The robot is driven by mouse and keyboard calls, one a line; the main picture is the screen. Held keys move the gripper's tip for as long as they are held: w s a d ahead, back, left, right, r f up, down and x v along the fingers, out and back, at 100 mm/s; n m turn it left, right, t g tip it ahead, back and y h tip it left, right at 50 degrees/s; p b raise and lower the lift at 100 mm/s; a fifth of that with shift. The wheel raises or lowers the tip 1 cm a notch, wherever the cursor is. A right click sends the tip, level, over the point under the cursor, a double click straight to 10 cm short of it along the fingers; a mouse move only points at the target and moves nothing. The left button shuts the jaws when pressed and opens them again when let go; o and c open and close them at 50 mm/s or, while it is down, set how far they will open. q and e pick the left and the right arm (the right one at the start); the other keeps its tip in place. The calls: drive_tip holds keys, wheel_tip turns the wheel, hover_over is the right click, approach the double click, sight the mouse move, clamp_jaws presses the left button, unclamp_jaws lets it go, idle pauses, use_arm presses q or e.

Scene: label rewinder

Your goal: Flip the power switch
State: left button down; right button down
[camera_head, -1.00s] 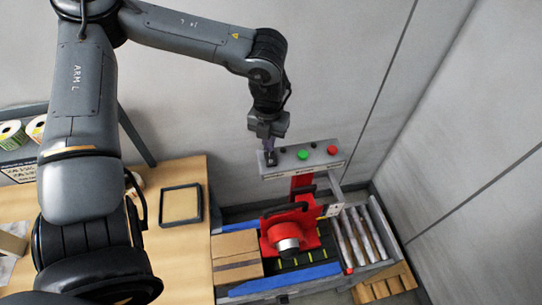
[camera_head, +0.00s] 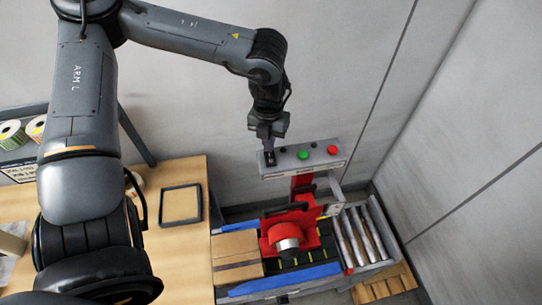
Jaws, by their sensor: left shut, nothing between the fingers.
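A grey control panel (camera_head: 328,159) stands above the red machine. On it are a green button (camera_head: 303,155), a red button (camera_head: 332,150) and a small dark control between and above them. A black power switch (camera_head: 270,159) sits at the panel's left end. My left gripper (camera_head: 268,148) points down, shut and empty, with its tips right at the switch. The fingertips partly cover the switch, so I cannot tell whether they touch it or which way it is set. My right gripper is not in view.
The red label machine (camera_head: 311,238) stands over a conveyor with blue side rails (camera_head: 285,279). A cardboard box (camera_head: 236,252) sits on the conveyor's left. Rollers (camera_head: 362,235) lie at the right. A wooden table (camera_head: 178,239) holds a dark-framed tray (camera_head: 181,189). Grey walls stand behind.

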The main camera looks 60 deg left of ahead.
use_arm(q)
drive_tip(key=shift+f+b, duration=0.8)
drive_tip(key=shift+f, duration=0.2)
drive_tip(key=shift+r, duration=0.15)
idle(0.4)
drive_tip(key=shift+r+p, duration=2.4)
drive_tip(key=shift+r, duration=1)
